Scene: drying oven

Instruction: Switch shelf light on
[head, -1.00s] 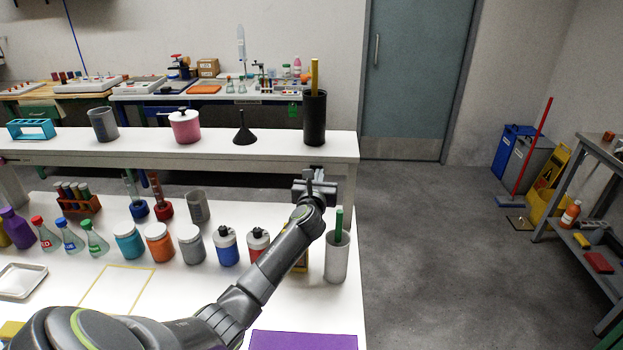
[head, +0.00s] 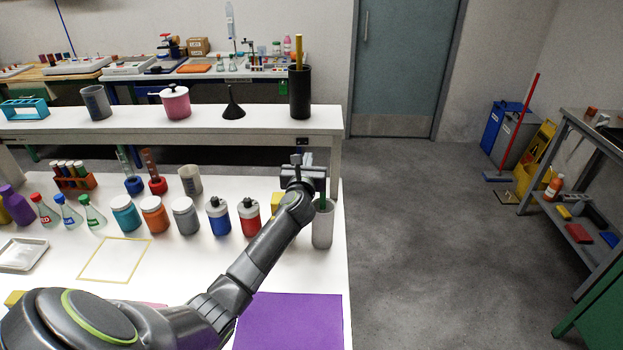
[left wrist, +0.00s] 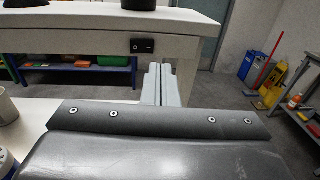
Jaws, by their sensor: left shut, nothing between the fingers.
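A small black rocker switch (left wrist: 142,46) with white marks sits on the front edge of the white shelf (left wrist: 75,22), near its right end, in the left wrist view. Its tilt is too small to tell. My left gripper (left wrist: 160,68) is shut and empty, its fingertips just below and right of the switch in that view, apart from it in the picture. The bench top (head: 190,265) below looks brightly lit. My right gripper is not in view.
A grey cup (head: 322,232) with a green stick stands just below my left gripper. Jars, a red one (head: 248,217) among them, line the bench to its left. A black holder (head: 300,92) stands on the shelf. Open floor (head: 420,230) lies to the right.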

